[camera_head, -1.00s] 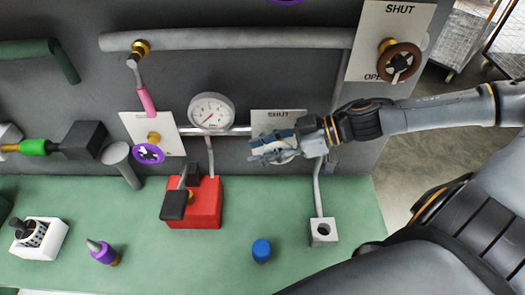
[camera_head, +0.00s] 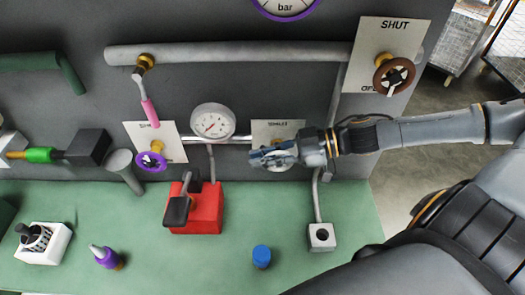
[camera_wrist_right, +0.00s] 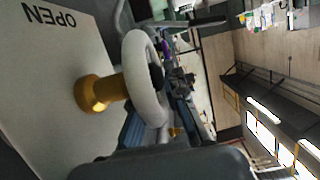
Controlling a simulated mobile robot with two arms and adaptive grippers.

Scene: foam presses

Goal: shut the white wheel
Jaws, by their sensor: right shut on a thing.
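The white wheel shows best in the right wrist view (camera_wrist_right: 143,75), a pale ring on a brass stem that stands out from a plate marked OPEN at one end. In the head view it is mostly hidden behind my right gripper (camera_head: 264,155), in front of a plate (camera_head: 278,130) whose top label is partly covered. My right gripper is shut on the wheel's rim, its dark blue fingers at the rim in the wrist view (camera_wrist_right: 160,118). My left gripper is not in view.
A brown wheel (camera_head: 394,76) on a SHUT plate is at upper right, a purple wheel (camera_head: 152,161) at left. A gauge (camera_head: 212,123) and a red block with a black lever (camera_head: 200,212) stand left of my gripper. A blue knob (camera_head: 262,253) is on the green bench.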

